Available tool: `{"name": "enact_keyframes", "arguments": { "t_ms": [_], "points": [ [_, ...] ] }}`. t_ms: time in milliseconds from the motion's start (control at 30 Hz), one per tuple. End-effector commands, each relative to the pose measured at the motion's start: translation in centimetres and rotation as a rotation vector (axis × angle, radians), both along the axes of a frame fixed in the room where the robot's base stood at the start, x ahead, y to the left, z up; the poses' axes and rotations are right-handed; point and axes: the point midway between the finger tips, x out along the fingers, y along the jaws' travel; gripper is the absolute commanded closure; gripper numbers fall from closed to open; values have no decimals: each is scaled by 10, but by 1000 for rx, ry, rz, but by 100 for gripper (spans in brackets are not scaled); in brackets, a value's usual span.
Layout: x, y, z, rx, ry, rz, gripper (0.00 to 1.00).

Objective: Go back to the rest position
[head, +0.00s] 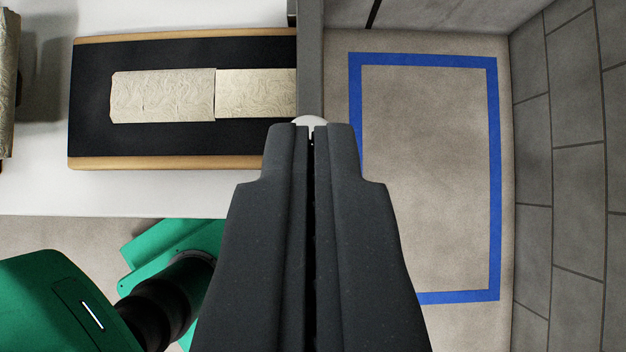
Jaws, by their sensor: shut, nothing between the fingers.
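My gripper (311,132) points forward in the middle of the head view, its two dark fingers pressed together with nothing between them. Two pale, patterned blocks lie end to end on the pad: a left one (163,95) and a right one (256,92). The right one's far end stops at a grey upright edge. A small white rounded thing (309,121) shows just behind the fingertips, mostly hidden by them.
The pad rests on a white surface (150,190). A blue tape rectangle (493,180) marks bare floor at the right, empty where visible. A tiled wall (560,190) bounds the right side. A grey post (310,60) stands between pad and floor. Another patterned thing (8,80) is cut off at left.

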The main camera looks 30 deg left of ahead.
Motion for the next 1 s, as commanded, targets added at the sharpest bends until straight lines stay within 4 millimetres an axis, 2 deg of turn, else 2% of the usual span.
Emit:
{"name": "enact_keyframes", "arguments": {
  "t_ms": [100, 300, 600, 767, 867, 967, 1000],
  "points": [
    [-10, -17, 17, 3, -3, -3, 100],
    [-24, -38, 40, 1, -2, -3, 100],
    [-32, -51, 52, 1, 1, -2, 100],
    [-25, -57, 62, -9, -9, -63, 100],
    [-11, -69, 87, -17, -39, -191, 100],
    [6, -83, 129, -15, -97, -370, 100],
    [12, -88, 150, -6, -131, -445, 100]
  ]
}}
